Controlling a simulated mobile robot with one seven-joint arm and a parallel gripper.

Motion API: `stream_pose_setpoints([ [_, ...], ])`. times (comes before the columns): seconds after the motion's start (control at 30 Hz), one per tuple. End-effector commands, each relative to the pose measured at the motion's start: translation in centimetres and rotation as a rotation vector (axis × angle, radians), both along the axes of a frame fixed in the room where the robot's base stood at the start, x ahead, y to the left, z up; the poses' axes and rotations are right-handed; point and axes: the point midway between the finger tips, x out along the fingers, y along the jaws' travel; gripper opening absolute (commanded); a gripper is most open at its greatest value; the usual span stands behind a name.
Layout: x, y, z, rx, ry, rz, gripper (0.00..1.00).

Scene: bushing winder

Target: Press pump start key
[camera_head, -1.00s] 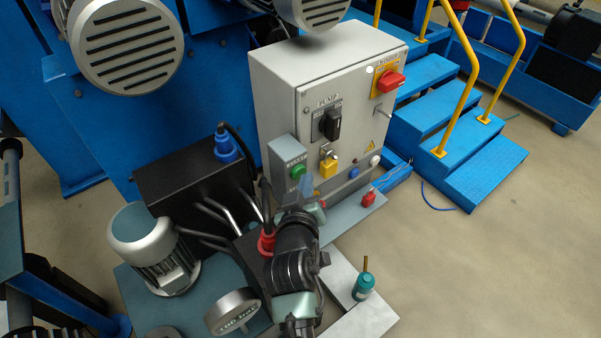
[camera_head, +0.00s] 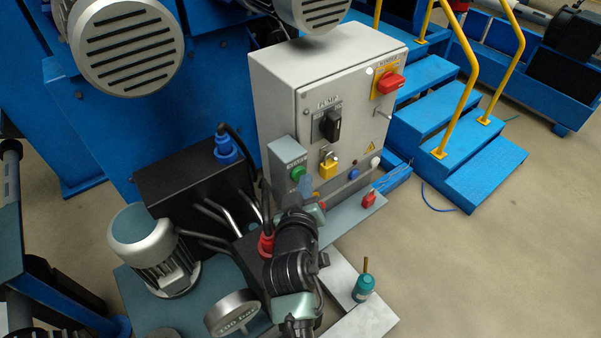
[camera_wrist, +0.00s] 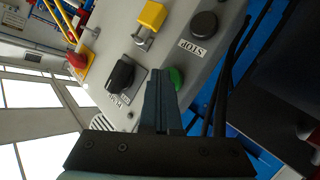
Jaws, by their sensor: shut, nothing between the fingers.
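The green round button (camera_wrist: 176,78), the likely pump start key, sits on a grey box on the cabinet's side. It also shows in the head view (camera_head: 297,172). My gripper (camera_wrist: 160,74) is shut and empty, its fingertips right beside the green button in the wrist view, covering part of its edge. Whether they touch it I cannot tell. In the head view my fingers (camera_head: 306,186) are small, just below and right of the button. A black round button (camera_wrist: 204,25) with a STOP label is on the same box.
A black rotary switch (camera_wrist: 121,75) and a yellow padlock (camera_wrist: 152,15) are close to my fingers. A red switch (camera_head: 390,82) is higher on the cabinet (camera_head: 330,55). Black cables (camera_wrist: 228,75) run close to the box. A teal bottle (camera_head: 363,288) stands in front.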

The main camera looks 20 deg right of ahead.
Motion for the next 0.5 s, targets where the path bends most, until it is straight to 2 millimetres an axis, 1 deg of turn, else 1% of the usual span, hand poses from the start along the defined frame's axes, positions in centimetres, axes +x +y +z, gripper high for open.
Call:
stream_pose_setpoints([
  [0.2, -1.09, -0.34, 0.18, 0.001, 0.0, -0.001, 0.0],
  [0.5, -1.19, -0.42, 0.04, 0.001, 0.0, -0.001, 0.0],
])
